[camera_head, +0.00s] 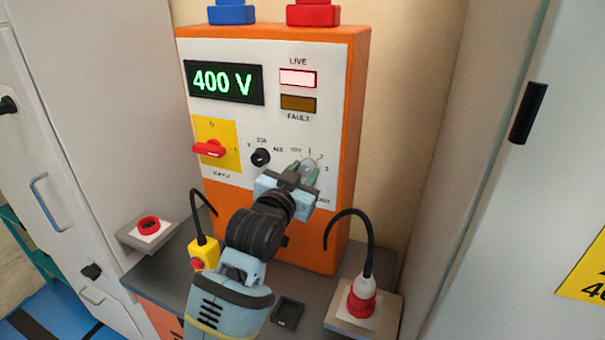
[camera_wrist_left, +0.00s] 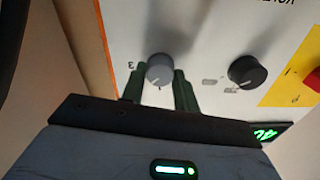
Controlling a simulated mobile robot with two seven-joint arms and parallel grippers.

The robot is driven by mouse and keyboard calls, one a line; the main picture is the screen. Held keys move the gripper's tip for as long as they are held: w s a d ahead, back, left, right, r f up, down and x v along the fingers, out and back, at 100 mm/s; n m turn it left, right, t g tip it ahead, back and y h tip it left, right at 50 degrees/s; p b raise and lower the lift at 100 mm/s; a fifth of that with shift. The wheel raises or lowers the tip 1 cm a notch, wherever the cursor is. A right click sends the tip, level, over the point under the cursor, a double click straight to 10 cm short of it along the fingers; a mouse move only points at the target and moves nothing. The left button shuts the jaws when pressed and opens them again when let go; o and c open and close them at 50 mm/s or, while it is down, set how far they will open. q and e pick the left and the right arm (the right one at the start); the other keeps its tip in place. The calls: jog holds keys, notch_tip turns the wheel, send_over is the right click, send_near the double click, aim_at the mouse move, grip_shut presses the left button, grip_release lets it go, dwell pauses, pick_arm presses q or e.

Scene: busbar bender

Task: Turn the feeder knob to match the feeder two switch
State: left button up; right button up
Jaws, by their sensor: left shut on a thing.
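The feeder knob (camera_head: 309,167) is a grey round knob at the lower right of the white panel (camera_head: 230,60), with 1, 2 and 3 marked around it. My left gripper (camera_head: 301,172) reaches the panel and is shut on this knob. In the left wrist view the grey knob (camera_wrist_left: 160,69) sits between the two green fingers of my left gripper (camera_wrist_left: 158,88). The knob's exact pointer direction is hard to read, and my gripper hides part of its label. The feeder two switch cannot be made out. My right gripper is not in view.
A black selector knob (camera_head: 261,157) and a red supply handle (camera_head: 209,148) are left of the grey knob. The display (camera_head: 223,82) reads 400 V, and the live lamp (camera_head: 298,78) is lit. A red plug (camera_head: 361,297) with a cable stands at the right.

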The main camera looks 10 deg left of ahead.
pick_arm(q)
jog(key=o, duration=1)
jog(key=shift+c, duration=0.2)
jog(key=shift+s, duration=0.1)
jog(key=s+a, duration=0.1)
jog(key=s, duration=0.6)
jog(key=shift+s+a, duration=0.25)
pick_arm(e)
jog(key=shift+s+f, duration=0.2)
pick_arm(q)
jog(key=shift+f, duration=0.1)
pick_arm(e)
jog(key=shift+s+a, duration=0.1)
